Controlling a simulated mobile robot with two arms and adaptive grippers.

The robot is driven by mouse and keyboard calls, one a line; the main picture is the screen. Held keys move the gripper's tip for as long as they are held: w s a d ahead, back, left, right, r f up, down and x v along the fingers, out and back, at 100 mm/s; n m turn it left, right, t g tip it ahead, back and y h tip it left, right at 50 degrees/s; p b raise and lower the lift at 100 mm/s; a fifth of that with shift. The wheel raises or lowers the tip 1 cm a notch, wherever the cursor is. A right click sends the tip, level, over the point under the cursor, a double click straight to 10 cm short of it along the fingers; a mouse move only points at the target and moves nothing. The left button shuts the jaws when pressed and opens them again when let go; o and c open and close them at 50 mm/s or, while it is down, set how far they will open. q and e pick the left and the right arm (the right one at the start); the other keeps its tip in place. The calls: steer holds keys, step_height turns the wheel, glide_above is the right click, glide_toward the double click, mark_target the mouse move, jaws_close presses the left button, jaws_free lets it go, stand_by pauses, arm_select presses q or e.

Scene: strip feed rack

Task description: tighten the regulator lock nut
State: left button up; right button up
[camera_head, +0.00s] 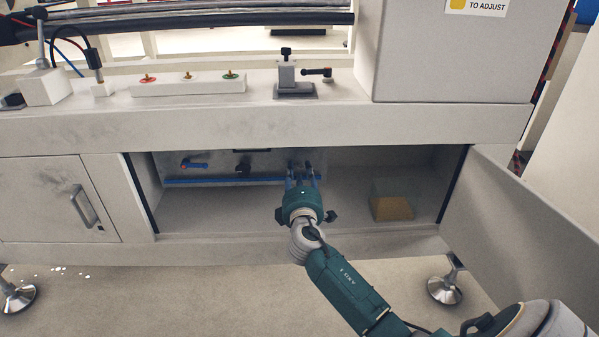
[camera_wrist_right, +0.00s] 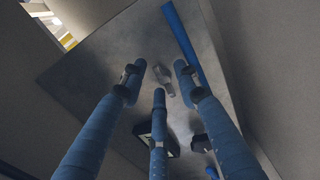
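My right gripper (camera_head: 302,172) reaches into the open cabinet bay, near the back panel. In the right wrist view its three blue fingers (camera_wrist_right: 160,85) are spread apart. A small grey metal fitting (camera_wrist_right: 164,79) on the panel shows between the fingertips, with no clear contact. I cannot tell whether it is the regulator lock nut. A black part (camera_head: 243,168) sits on the panel left of the gripper; I cannot tell whether it is the regulator. In the wrist view a dark boxy part (camera_wrist_right: 172,146) is partly hidden by the lower finger. My left gripper is out of view.
A blue pipe (camera_head: 225,181) runs along the panel, and a blue-handled valve (camera_head: 194,165) sits at its left. The cabinet door (camera_head: 520,235) stands open at right. The bay floor (camera_head: 225,212) is mostly clear.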

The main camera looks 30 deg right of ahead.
steer(key=v, duration=1.2)
stand_by(0.4)
